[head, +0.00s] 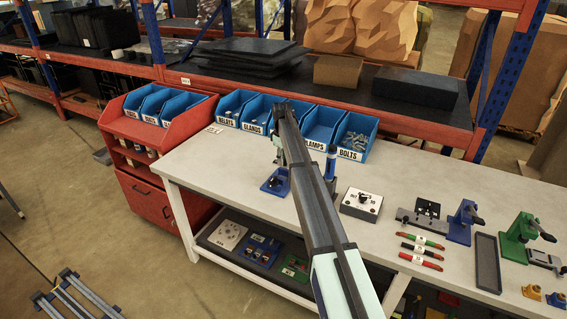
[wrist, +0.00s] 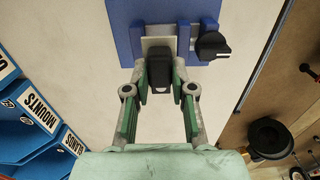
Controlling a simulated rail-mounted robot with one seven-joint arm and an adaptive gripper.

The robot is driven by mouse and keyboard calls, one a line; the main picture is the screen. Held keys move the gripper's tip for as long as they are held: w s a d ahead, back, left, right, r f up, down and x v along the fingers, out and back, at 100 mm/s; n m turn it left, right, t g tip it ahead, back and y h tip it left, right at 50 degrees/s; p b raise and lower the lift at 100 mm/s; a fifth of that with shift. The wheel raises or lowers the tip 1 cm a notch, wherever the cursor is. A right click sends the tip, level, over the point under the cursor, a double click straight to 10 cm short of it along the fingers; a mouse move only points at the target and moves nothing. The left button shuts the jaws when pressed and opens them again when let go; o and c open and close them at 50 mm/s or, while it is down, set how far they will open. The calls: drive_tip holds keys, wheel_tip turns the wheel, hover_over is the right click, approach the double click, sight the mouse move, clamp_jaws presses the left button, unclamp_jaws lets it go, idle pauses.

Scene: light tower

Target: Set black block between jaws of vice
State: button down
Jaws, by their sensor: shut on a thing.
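The black block (wrist: 159,74) is held between the fingertips of my gripper (wrist: 160,90), which is shut on it. In the wrist view the block overlaps the near edge of a pale metal jaw piece of the blue vice (wrist: 122,30). The vice has a black knob (wrist: 212,46) on its right side. I cannot tell whether the block is between the jaws or above them.
Blue labelled bins (head: 355,138) line the back of the white table (head: 225,165). A white box with a black knob (head: 361,203) stands right of my arm. Farther right are red, green and black handled tools (head: 420,252), another blue fixture (head: 463,222) and a green fixture (head: 517,238).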

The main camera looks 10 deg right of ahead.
sight(282, 173)
idle(0.4)
drive_tip(key=shift+f+b, duration=1.05)
drive_tip(key=shift+f, duration=2.15)
drive_tip(key=shift+s+f, duration=0.2)
drive_tip(key=shift+f, duration=0.5)
drive_tip(key=c, duration=0.9)
unclamp_jaws()
